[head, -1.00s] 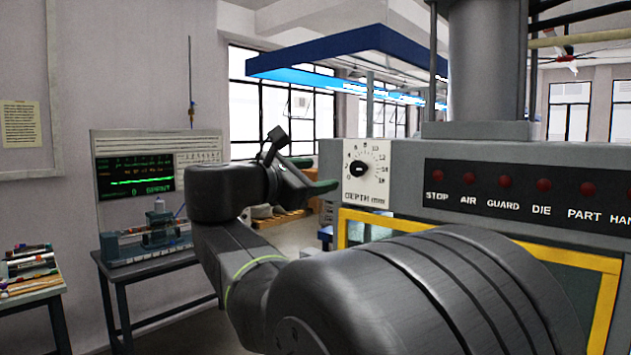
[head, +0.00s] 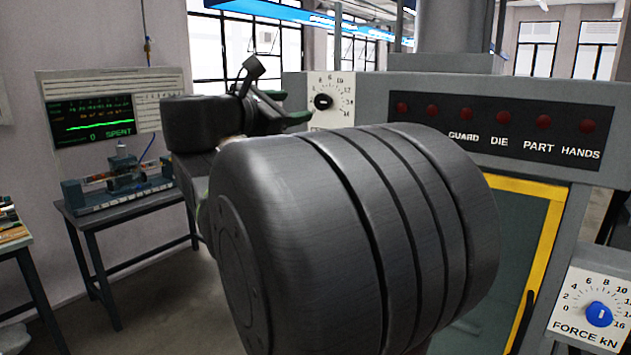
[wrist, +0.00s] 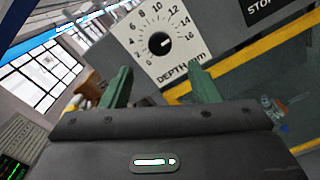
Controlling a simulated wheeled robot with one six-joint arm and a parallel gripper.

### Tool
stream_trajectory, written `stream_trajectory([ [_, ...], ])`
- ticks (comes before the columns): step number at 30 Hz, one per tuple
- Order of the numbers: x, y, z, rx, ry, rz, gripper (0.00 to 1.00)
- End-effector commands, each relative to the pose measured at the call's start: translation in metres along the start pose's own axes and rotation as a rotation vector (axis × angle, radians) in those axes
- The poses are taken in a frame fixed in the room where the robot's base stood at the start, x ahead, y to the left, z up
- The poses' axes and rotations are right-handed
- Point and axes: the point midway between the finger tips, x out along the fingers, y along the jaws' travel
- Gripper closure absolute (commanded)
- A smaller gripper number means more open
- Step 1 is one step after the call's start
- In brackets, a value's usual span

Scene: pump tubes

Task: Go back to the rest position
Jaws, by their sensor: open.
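My gripper (head: 288,106) shows in the head view beyond my dark arm links, close in front of the depth dial (head: 335,101) on the grey press. In the wrist view my gripper (wrist: 159,68) has its two green fingers spread wide apart with nothing between them. The depth dial (wrist: 163,42) is straight beyond the fingertips there, and the fingers appear apart from it. My large arm link covers much of the press front in the head view.
The press has a row of red lamps (head: 431,112), a yellow-framed door (head: 543,245) and a blue force knob (head: 598,314). A bench (head: 130,209) at left holds a fixture (head: 122,172) before a screen (head: 100,120) reading "0 SPENT". Open floor (head: 160,300) lies between bench and press.

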Motion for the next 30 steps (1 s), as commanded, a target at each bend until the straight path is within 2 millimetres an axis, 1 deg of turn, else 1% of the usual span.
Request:
stream_trajectory([
  [1, 0.009, 0.000, 0.002, -0.001, -0.002, -0.004, 0.44],
  [9, 0.052, 0.000, 0.002, -0.001, -0.002, -0.004, 0.44],
  [16, 0.083, 0.000, 0.001, 0.000, -0.001, -0.003, 0.44],
  [22, 0.094, 0.000, 0.001, 0.000, 0.000, -0.001, 0.44],
  [30, 0.096, 0.000, 0.000, 0.000, 0.000, 0.000, 0.44],
])
